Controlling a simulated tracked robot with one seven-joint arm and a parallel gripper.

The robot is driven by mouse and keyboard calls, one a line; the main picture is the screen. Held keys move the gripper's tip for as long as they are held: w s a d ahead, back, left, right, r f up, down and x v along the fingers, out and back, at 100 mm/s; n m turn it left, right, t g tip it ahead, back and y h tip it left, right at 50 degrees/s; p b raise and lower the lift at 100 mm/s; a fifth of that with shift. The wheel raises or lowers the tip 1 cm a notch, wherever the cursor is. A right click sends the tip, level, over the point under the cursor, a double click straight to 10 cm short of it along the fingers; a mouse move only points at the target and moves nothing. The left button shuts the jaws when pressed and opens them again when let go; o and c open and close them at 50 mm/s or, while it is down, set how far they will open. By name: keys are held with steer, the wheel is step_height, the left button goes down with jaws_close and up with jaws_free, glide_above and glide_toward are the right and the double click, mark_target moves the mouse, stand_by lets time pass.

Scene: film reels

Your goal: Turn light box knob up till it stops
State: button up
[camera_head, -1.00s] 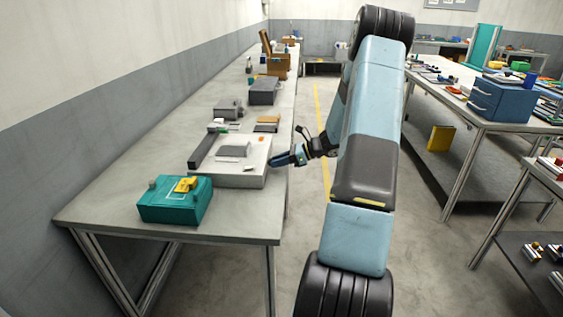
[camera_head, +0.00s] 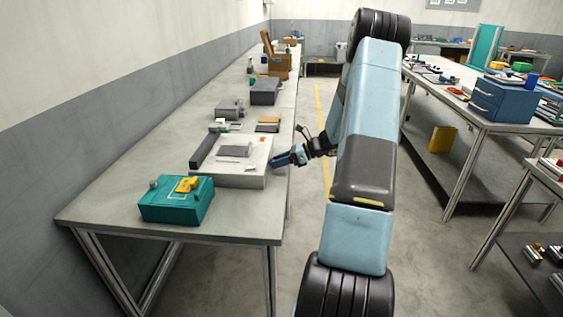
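The white, flat box that looks like the light box (camera_head: 230,174) lies on the left table, with a grey flat piece and small items on top. My gripper (camera_head: 275,161) is at the right side of this box, by the table's right edge, its blue fingers pointing left at the box. The fingers are too small here to tell whether they are apart or closed. I cannot make out the knob; it may be hidden behind the fingers. Whether the fingers touch the box is not clear.
A teal box (camera_head: 177,207) with a yellow part stands nearer on the left table (camera_head: 120,200). A dark bar (camera_head: 208,149) lies along the white box's left side. Grey devices (camera_head: 264,92) stand farther back. The floor aisle right of the table is clear beyond my arm.

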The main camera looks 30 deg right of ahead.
steer(key=shift+o, duration=0.4)
steer(key=shift+d, duration=0.15)
steer(key=shift+s+d+r, duration=0.1)
steer(key=shift+d+r, duration=0.05)
steer(key=shift+d, duration=0.1)
steer(key=v, duration=1.3)
steer(key=shift+a, duration=0.1)
